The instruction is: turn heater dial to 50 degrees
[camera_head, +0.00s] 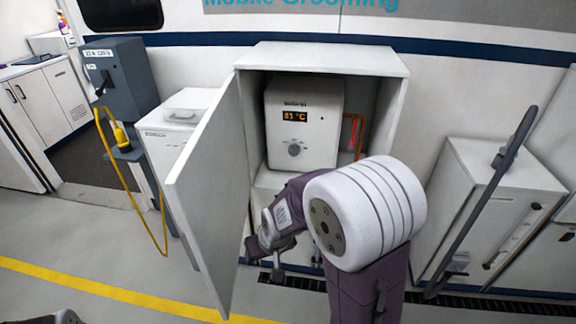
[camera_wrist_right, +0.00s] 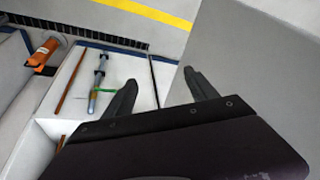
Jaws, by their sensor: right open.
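The white heater (camera_head: 303,118) stands inside an open cabinet in the head view. Its orange display (camera_head: 295,115) seems to read 37 °C, though the digits are small. The round grey dial (camera_head: 294,149) sits below the display, with nothing touching it. My right gripper (camera_head: 264,260) is below the dial and slightly left of it, near the open door, apart from the dial. In the right wrist view its two fingers (camera_wrist_right: 160,92) are spread with nothing between them. The dial does not show in that view.
The cabinet door (camera_head: 212,185) stands open to the left, close to my right gripper. Copper-coloured pipe (camera_head: 359,133) runs right of the heater. The right wrist view shows pipes (camera_wrist_right: 98,82) and an orange cylinder (camera_wrist_right: 45,50). Open floor (camera_head: 90,240) lies left.

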